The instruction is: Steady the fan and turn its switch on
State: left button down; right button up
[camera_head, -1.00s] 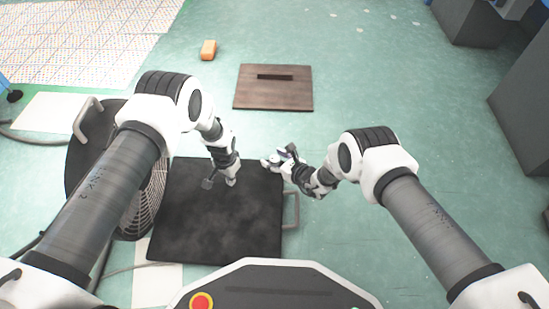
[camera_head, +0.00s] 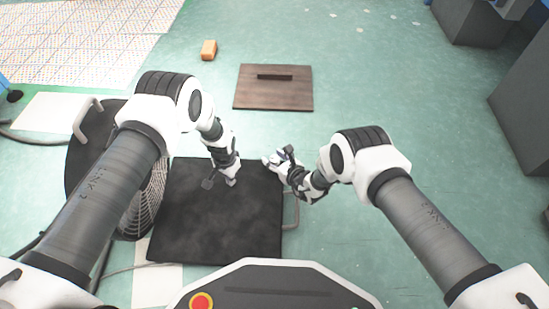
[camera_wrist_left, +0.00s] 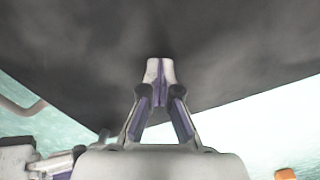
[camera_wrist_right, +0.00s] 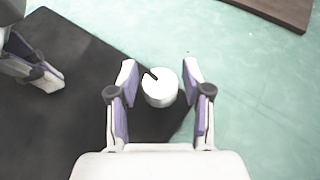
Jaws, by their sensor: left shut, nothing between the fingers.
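A large round fan with a pale wire grille (camera_head: 152,205) and a dark drum stands at the left, partly hidden behind my left arm. A black square panel (camera_head: 215,235) with a metal side handle (camera_head: 293,212) lies beside it. My left gripper (camera_head: 232,181) is shut and empty over the panel; its closed tips show in the left wrist view (camera_wrist_left: 160,68). I cannot tell whether they touch the panel. My right gripper (camera_head: 270,160) is open at the panel's far right corner.
An orange block (camera_head: 209,50) lies farther back. Grey cabinets (camera_head: 525,110) stand at the right. A cable (camera_head: 30,139) runs at the left. Green floor is clear on the right.

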jog(key=shift+s+d, duration=0.1)
jog(key=v, duration=1.1)
jog(key=shift+s+d+r, duration=0.15)
jog(key=shift+s+r, duration=0.15)
jog(key=a+g+y, duration=0.1)
jog(key=a+n, duration=0.1)
jog(key=a, duration=0.1)
jog(key=shift+s+g+y, duration=0.2)
jog(key=shift+g+y, duration=0.2)
jog(key=w+d+n+g+y, duration=0.2)
jog(key=w+d+n+g, duration=0.2)
jog(key=w+d+n, duration=0.15)
jog(key=shift+m, duration=0.35)
jog(key=x, duration=1.1)
jog(key=shift+f, duration=0.15)
grip_shut()
